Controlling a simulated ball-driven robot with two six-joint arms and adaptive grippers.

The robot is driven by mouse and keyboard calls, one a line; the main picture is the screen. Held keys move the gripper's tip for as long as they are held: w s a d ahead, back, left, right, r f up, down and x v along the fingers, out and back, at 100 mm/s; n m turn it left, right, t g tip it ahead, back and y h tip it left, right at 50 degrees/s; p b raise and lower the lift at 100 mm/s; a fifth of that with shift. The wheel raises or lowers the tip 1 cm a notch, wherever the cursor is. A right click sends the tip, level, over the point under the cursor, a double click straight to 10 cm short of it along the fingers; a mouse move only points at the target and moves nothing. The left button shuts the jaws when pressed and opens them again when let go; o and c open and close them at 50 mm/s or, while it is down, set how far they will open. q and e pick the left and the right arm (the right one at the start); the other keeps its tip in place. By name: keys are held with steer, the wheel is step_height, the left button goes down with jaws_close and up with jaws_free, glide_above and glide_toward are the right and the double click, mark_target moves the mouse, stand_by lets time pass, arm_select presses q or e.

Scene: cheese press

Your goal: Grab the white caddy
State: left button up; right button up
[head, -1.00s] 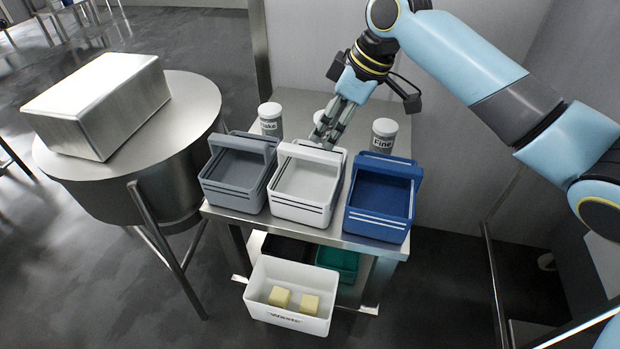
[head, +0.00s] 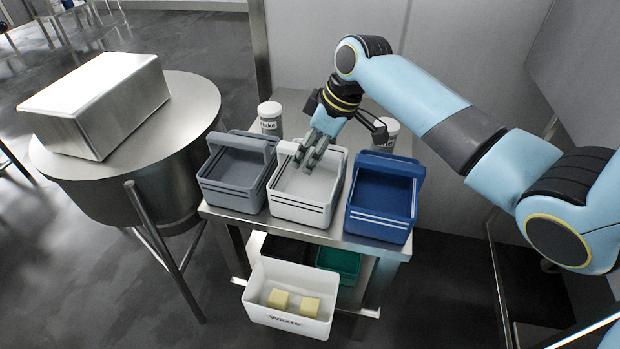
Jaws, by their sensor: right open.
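The white caddy (head: 299,207) stands upright on the steel table, between a grey caddy (head: 232,194) and a blue caddy (head: 380,208). It looks empty, with a raised handle along its back side. My right gripper (head: 308,161) is open, fingers pointing down over the back part of the white caddy near its handle. The fingers and wrist hide part of the handle. I cannot tell whether the fingers touch it or straddle it. My left gripper is out of view.
A canister (head: 270,117) stands behind the grey caddy, another (head: 390,130) behind the blue one. Below, a white Waste bin (head: 290,321) holds two yellowish blocks. A round steel vat (head: 190,135) with a metal box (head: 97,106) stands left.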

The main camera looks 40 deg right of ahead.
steer(key=shift+f, duration=0.25)
stand_by(0.4)
jaws_close()
stand_by(0.4)
